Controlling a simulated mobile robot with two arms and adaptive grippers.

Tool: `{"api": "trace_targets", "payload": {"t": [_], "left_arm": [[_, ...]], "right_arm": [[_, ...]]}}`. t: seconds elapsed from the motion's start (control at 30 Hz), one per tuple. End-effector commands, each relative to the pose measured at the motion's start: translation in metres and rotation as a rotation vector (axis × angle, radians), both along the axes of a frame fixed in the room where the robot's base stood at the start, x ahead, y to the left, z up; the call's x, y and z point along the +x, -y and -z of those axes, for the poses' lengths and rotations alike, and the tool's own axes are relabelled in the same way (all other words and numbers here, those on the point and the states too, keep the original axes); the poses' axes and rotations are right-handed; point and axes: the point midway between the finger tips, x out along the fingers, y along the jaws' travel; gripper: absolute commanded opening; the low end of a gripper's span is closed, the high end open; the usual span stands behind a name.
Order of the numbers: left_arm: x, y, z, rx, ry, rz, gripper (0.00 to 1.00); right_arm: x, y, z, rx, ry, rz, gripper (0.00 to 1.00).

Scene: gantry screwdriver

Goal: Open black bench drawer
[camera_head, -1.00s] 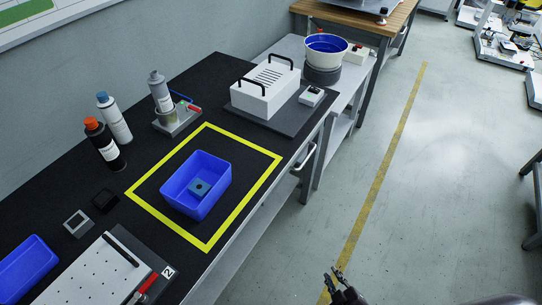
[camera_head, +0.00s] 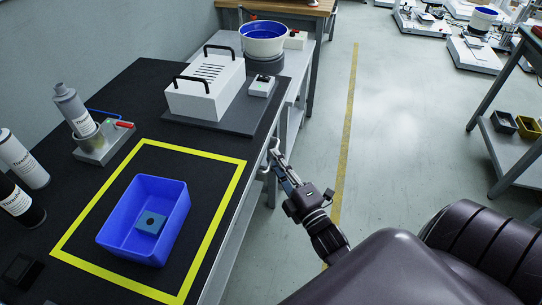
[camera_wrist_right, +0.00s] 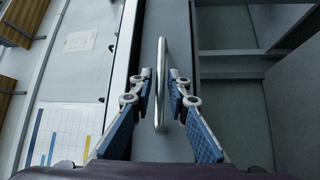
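The black bench (camera_head: 70,120) runs along the left of the head view. Its drawer front (camera_wrist_right: 178,35) is a grey panel in the right wrist view, with a silver bar handle (camera_wrist_right: 160,95). The drawer appears shut. My right gripper (camera_head: 277,165) is at the bench's front side in the head view. In the wrist view my right gripper (camera_wrist_right: 161,76) is open, with one finger on each side of the handle and gaps visible between. The drawer front is mostly hidden in the head view. My left gripper is not in view.
A blue bin (camera_head: 120,235) holding a small block stands inside a yellow square (camera_head: 210,245) on the bench. A white box (camera_head: 206,92) with black handles stands farther back. Bottles stand at the left. Floor right of the bench is clear up to a shelf (camera_head: 510,150).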

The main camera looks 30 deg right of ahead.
Motion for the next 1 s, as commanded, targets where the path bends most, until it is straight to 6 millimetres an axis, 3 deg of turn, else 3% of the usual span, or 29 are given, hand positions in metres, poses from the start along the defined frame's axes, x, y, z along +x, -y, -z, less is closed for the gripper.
{"api": "trace_targets", "payload": {"t": [0.23, 0.47, 0.63, 1.0], "left_arm": [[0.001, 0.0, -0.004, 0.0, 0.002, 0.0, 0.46], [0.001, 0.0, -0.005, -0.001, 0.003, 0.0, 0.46], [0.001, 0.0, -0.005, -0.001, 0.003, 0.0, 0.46], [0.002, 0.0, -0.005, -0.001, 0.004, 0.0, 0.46]], "right_arm": [[0.019, 0.001, -0.002, 0.002, -0.001, 0.0, 0.16], [0.02, 0.001, -0.002, 0.002, -0.002, -0.001, 0.16], [0.02, 0.001, -0.002, 0.003, -0.002, -0.001, 0.0], [0.019, 0.001, -0.001, 0.003, -0.003, 0.0, 0.0]]}}
